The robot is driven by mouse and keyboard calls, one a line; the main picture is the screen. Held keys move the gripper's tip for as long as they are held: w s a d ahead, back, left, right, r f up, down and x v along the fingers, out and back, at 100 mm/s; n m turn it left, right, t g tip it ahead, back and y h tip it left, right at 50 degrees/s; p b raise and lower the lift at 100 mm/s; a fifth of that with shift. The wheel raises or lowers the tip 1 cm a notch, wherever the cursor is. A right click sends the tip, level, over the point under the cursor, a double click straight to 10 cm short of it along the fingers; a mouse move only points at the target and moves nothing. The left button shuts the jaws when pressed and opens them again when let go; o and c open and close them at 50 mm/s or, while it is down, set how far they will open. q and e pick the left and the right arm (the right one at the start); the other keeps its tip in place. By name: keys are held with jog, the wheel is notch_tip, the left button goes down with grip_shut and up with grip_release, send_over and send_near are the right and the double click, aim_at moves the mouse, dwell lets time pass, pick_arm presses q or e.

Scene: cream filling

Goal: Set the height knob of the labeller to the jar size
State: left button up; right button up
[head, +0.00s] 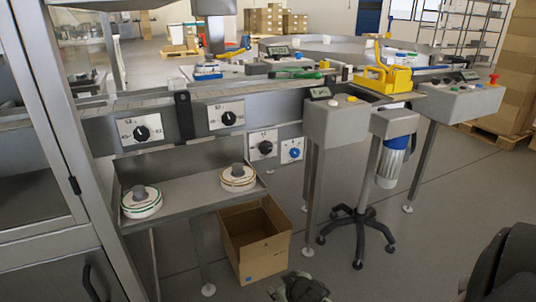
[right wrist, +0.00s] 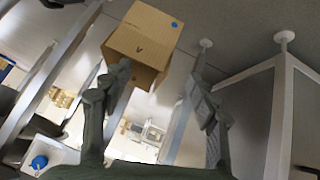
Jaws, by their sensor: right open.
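The labeller is a long grey machine (head: 185,100) across the left and middle of the head view. Its front carries white plates with a left black knob (head: 141,133), a middle black knob (head: 228,118), a lower black knob (head: 264,147) and a small blue knob (head: 294,152). The plate markings are too small to read, so I cannot tell which is the height knob. I make out no jar clearly. My right gripper (head: 300,289) is low at the bottom edge, below and away from the knobs. In the right wrist view its fingers (right wrist: 160,85) are apart and empty.
Two label rolls (head: 141,203) (head: 238,178) lie on a shelf (head: 190,188) below the knobs. An open cardboard box (head: 256,248) stands on the floor. A control box on legs (head: 340,124) and a wheeled stand (head: 362,220) are to the right.

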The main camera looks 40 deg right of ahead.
jog(key=w+d+r+m+t+h+b, duration=0.1)
jog(key=w+d+r+t, duration=0.25)
jog(key=w+r, duration=0.3)
jog(key=w+d+r+m+t+b, duration=0.1)
jog(key=w+d+r+t, duration=0.1)
jog(key=w+d+r, duration=0.4)
jog(key=t, duration=0.5)
send_near(267, 148)
jog(key=x, duration=0.2)
jog(key=shift+g, duration=0.35)
jog(key=x, duration=0.6)
jog(key=shift+w+r+b, duration=0.1)
jog(key=shift+r+b, duration=0.1)
jog(key=shift+b, duration=0.15)
pick_arm(q)
jog(key=a+v, duration=0.1)
jog(key=v, duration=0.7)
jog(key=shift+w, duration=0.3)
pick_arm(e)
jog(key=shift+w+d, duration=0.15)
jog(key=shift+w, duration=0.35)
pick_arm(q)
jog(key=shift+a+r, duration=0.15)
jog(key=shift+s, duration=0.1)
pick_arm(e)
jog(key=c, duration=1.1)
